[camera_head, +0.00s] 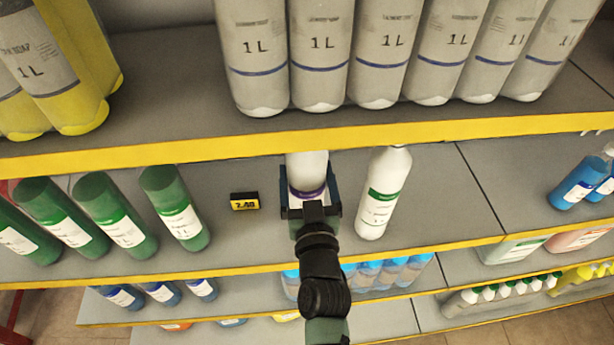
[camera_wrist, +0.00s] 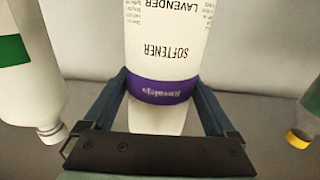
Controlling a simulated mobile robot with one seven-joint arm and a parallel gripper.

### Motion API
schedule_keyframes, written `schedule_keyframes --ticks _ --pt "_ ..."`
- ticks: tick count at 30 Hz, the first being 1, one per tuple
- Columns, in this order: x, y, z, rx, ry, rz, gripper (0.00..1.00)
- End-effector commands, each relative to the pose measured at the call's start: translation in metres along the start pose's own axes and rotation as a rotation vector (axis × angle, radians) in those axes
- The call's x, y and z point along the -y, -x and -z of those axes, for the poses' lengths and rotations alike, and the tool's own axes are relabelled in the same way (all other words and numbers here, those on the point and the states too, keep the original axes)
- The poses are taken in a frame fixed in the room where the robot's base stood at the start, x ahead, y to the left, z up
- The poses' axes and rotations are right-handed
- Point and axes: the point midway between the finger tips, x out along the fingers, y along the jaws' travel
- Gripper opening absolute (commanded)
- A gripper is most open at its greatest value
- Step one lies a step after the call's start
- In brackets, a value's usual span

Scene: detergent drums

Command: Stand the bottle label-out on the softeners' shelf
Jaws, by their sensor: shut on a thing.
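My gripper (camera_head: 310,188) is shut on a white bottle (camera_head: 306,167) at the middle shelf (camera_head: 340,243). The bottle has a purple band. In the wrist view the bottle (camera_wrist: 165,50) lies between the two fingers, and its print "SOFTENER" and "LAVENDER" faces the camera upside down. The bottle's top is hidden under the upper shelf's edge in the head view. I cannot tell whether its base touches the shelf. A white bottle with a green label (camera_head: 383,195) stands just to the right, apart from my gripper; it also shows in the wrist view (camera_wrist: 30,75).
Green bottles (camera_head: 175,210) stand at the left of the middle shelf, and blue ones (camera_head: 583,180) at the right. The yellow-edged upper shelf (camera_head: 200,155) overhangs. Bare shelf lies right of the green-labelled bottle.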

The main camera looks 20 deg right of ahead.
Motion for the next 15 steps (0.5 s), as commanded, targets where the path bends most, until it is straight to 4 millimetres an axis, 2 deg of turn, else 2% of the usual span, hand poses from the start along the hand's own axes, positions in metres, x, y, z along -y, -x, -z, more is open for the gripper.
schedule_keyframes --ticks 1,4,15 --pt "0.0006 -0.0003 -0.0102 -0.006 -0.001 0.000 0.00" --pt "0.0005 -0.0003 -0.0171 -0.007 0.000 0.000 0.00" --pt "-0.0001 -0.0001 -0.0180 -0.008 0.000 -0.001 0.00"
